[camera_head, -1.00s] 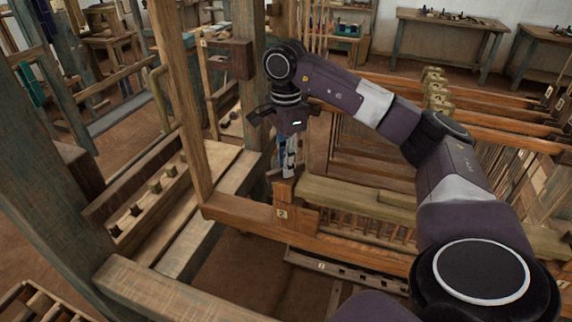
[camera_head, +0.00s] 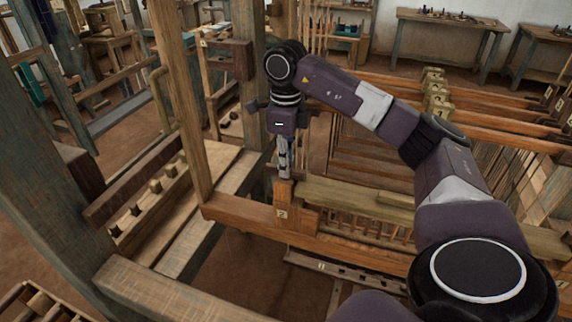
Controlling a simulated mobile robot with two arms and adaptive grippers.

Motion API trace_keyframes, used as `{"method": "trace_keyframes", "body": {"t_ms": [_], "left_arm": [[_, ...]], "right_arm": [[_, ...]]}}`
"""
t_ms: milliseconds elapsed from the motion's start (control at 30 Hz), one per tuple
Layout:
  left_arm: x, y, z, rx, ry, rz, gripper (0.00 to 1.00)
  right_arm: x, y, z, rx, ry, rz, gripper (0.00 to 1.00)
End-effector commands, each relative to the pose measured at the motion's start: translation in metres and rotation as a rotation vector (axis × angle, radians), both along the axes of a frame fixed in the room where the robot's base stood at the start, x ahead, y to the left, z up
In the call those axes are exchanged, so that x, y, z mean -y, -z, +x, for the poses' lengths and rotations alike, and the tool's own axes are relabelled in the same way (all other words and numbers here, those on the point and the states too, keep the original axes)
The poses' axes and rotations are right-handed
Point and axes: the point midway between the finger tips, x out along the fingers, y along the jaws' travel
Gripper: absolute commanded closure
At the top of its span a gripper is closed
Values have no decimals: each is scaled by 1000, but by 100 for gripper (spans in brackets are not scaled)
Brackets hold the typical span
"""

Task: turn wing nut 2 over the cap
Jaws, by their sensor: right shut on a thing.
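My right gripper (camera_head: 285,174) points straight down at the top of the wooden post marked 2 (camera_head: 282,213), at the left end of the slatted loom frame. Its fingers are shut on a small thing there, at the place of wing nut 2. The wing nut itself is hidden by the fingers or too small to make out. A pale wooden cap bar (camera_head: 350,199) runs right from beside the post, along the top of the frame. My left gripper is not in view.
A thick wooden upright (camera_head: 180,100) stands left of the gripper. A rail (camera_head: 235,211) runs below it. A bench with square holes and pegs (camera_head: 160,195) is at the left. Stretched warp and beams fill the right. The floor gap (camera_head: 250,265) in front is open.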

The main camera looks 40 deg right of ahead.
Motion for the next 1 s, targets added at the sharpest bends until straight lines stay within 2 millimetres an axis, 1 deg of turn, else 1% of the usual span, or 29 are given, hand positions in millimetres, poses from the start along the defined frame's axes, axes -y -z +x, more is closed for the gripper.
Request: {"method": "trace_keyframes", "body": {"t_ms": [233, 633, 667, 800, 1000], "left_arm": [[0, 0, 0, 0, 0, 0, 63], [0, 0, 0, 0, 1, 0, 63], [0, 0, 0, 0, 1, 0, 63], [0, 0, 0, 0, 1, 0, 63], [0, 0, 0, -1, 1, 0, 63]], "right_arm": [[0, -1, 0, 1, 48, 0, 100], [0, -1, 0, 1, 55, 0, 100], [0, -1, 0, 1, 55, 0, 90], [0, -1, 0, 1, 54, 0, 74], [0, 0, 0, 0, 53, -1, 73]]}}
